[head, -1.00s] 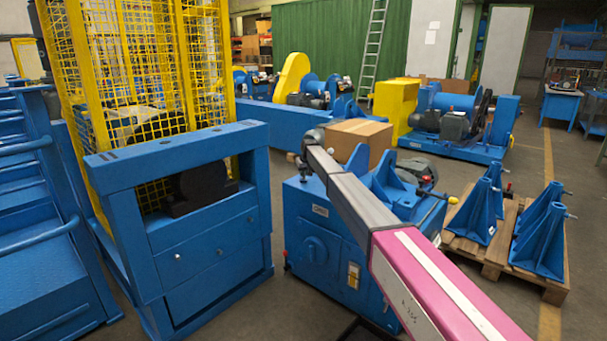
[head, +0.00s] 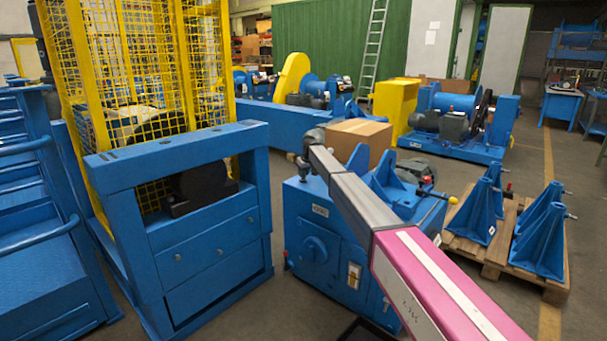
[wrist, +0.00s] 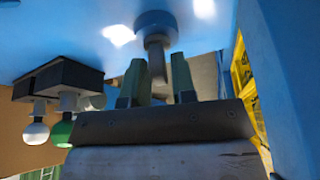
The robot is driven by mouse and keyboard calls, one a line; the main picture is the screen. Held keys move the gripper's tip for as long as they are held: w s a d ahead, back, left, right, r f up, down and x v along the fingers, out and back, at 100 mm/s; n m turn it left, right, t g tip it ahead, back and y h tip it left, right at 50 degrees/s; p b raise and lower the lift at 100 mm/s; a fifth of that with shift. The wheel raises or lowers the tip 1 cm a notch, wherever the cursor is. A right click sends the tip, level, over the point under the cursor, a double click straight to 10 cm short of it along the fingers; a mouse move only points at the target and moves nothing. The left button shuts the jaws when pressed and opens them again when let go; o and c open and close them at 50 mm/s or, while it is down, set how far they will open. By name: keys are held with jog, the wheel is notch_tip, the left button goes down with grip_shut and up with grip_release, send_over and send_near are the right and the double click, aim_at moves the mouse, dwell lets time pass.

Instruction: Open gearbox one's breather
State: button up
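In the wrist view my gripper (wrist: 157,72) is open, with its two green-grey fingers apart. A round blue knob-like part (wrist: 157,24) with a grey stem lies straight ahead, against a blue surface. The stem shows in the gap between the fingers, with room on both sides; I cannot tell whether it is between them or beyond them. I cannot tell for sure that this part is the breather. In the head view my pink and grey arm reaches over a blue machine housing (head: 316,222); the fingers cannot be made out there. No label reading gearbox one is legible.
In the wrist view a black box (wrist: 60,78) with white and green round knobs is at left. In the head view a blue frame with a yellow mesh guard (head: 140,65) stands at left, a cardboard box (head: 357,140) behind my arm, and a pallet with blue brackets (head: 540,240) at right.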

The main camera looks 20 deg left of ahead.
jog(key=shift+o, duration=0.6)
jog(key=v, duration=1)
jog(key=shift+r, duration=0.35)
jog(key=shift+s, duration=0.2)
